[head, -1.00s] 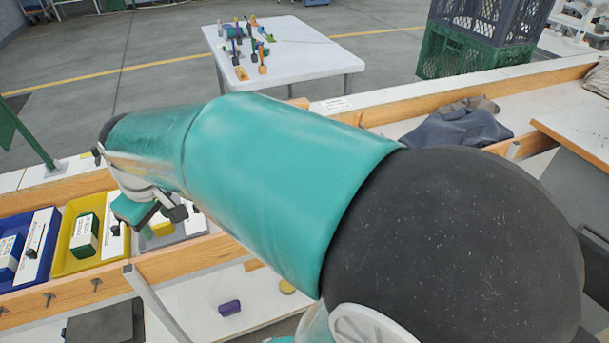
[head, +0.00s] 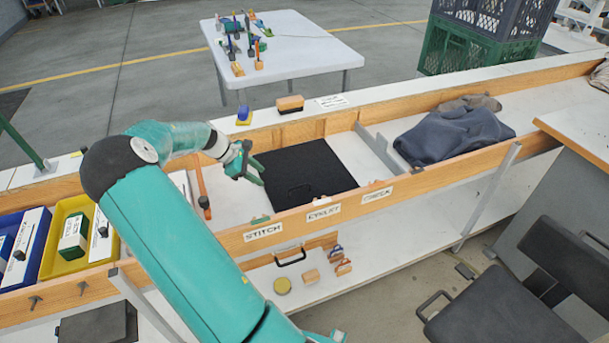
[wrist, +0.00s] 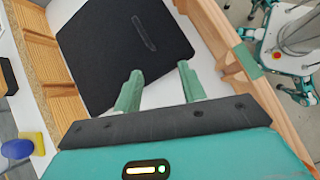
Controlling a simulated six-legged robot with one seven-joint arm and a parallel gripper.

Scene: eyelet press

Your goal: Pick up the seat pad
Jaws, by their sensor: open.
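The seat pad (head: 300,172) is a flat black square with a short slot-like mark, lying in the white-floored bench channel behind the "EYELET" label. It also fills the upper left of the wrist view (wrist: 110,50), its near edge toward my fingers. My gripper (head: 250,163) is over the pad's left edge in the head view. In the wrist view its two green fingers (wrist: 159,72) are apart with nothing between them, pointing toward the pad. I cannot tell the exact height between fingertips and pad.
Wooden rails border the channel; the front rail (head: 340,203) carries labels. An orange-handled tool (head: 201,190) lies left of the pad. A dark cloth (head: 455,138) lies to the right, past a grey divider (head: 378,150). A brush (head: 290,103) and blue-yellow block (head: 244,116) sit on the back ledge.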

